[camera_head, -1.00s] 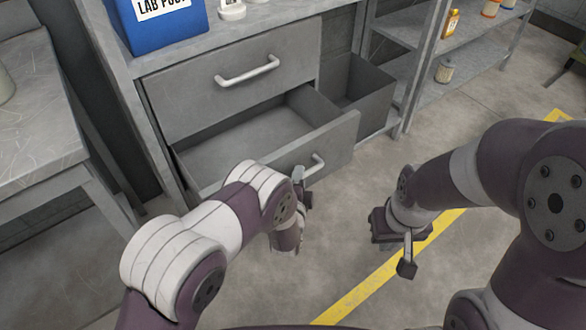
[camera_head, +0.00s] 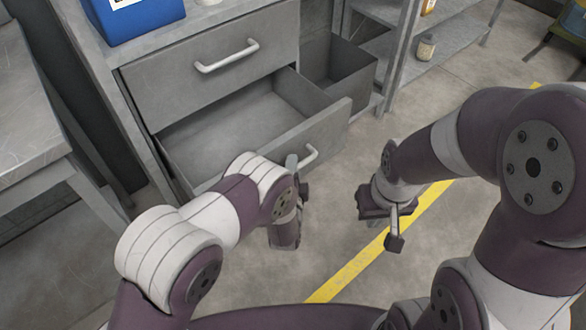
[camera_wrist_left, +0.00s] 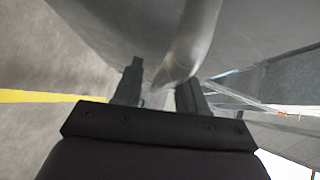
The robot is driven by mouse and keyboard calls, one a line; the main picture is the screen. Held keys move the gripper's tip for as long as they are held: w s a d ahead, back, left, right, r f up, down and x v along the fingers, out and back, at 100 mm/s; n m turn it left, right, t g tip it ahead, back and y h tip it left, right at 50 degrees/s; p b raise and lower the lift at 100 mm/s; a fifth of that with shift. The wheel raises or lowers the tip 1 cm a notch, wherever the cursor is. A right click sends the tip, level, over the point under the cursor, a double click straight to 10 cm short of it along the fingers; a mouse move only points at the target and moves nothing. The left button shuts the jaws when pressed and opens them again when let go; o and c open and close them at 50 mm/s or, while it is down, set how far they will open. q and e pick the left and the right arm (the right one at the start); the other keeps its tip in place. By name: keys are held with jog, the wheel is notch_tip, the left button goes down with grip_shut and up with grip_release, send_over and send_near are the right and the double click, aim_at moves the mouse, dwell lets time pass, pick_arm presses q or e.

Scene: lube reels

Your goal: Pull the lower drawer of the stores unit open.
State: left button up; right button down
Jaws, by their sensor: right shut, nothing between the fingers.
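The lower drawer (camera_head: 325,131) of the grey stores unit stands pulled part way out, with its empty inside showing. Its pale bar handle (camera_head: 312,155) is on the drawer's front. My left gripper (camera_head: 294,172) is at the handle's near end. In the left wrist view, the handle (camera_wrist_left: 190,45) runs between the two fingers of my left gripper (camera_wrist_left: 160,88), which look shut on it; the exact contact is partly hidden. My right gripper (camera_head: 394,241) is shut and empty, above the floor to the right of the drawer.
The closed upper drawer (camera_head: 215,90) with its own handle (camera_head: 228,56) is above. A blue box (camera_head: 135,18) stands on top of the unit. A grey bin (camera_head: 340,75) sits right of the drawers. A table (camera_head: 30,110) is at left. Floor with a yellow line (camera_head: 350,275) is clear.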

pick_arm(q)
jog(key=shift+s, duration=0.1)
jog(key=p+v, duration=0.3)
jog(key=v, duration=0.9)
jog(key=shift+s, duration=0.25)
jog(key=shift+r, duration=0.1)
